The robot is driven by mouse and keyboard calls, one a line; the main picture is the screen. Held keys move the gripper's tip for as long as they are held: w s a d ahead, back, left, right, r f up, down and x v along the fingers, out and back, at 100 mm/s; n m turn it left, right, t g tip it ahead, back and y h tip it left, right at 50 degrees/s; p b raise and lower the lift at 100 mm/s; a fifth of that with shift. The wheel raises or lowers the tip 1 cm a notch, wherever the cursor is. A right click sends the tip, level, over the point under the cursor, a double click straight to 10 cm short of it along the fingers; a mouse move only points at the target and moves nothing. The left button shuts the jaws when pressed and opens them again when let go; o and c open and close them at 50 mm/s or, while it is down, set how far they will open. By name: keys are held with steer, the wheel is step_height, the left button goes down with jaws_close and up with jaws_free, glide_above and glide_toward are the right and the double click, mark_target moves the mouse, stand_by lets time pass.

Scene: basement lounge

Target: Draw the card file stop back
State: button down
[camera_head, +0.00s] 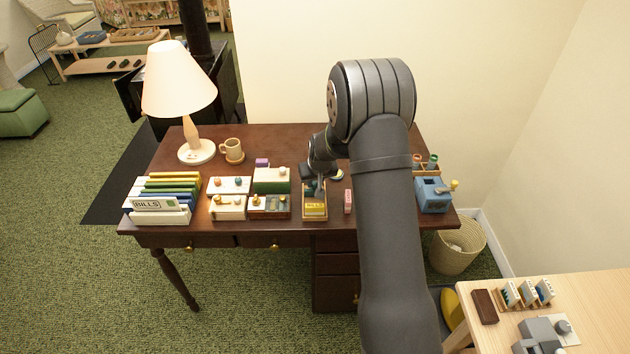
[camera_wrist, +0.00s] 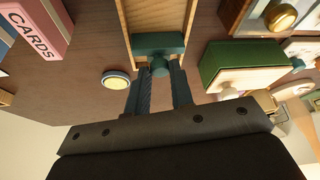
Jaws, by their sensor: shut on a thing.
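The card file (camera_head: 314,215) is a narrow wooden tray near the desk's front edge, with yellow cards at its near end in the head view. Its bare wooden floor and side walls (camera_wrist: 122,20) show in the wrist view. The stop (camera_wrist: 158,42) is a dark green block across the tray, with a round knob (camera_wrist: 159,67) facing my gripper. My gripper (camera_wrist: 159,75) has one finger on each side of the knob and is shut on it. In the head view my gripper (camera_head: 316,186) reaches down at the tray's far end, and the stop is mostly hidden.
A green-topped drawer box (camera_wrist: 235,65) stands on the other side, near other small boxes. A round pale disc (camera_wrist: 116,79) is close to one finger. A blue sharpener-like device (camera_head: 432,195) stands farther right.

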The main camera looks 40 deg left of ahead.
steer(key=shift+w+a, duration=1.45)
steer(key=shift+a, duration=0.05)
steer(key=c, duration=1.3)
jaws_free()
steer(key=shift+o, duration=0.2)
steer(key=v, duration=1.7)
steer(key=shift+r, duration=0.25)
steer(key=shift+w, duration=0.1)
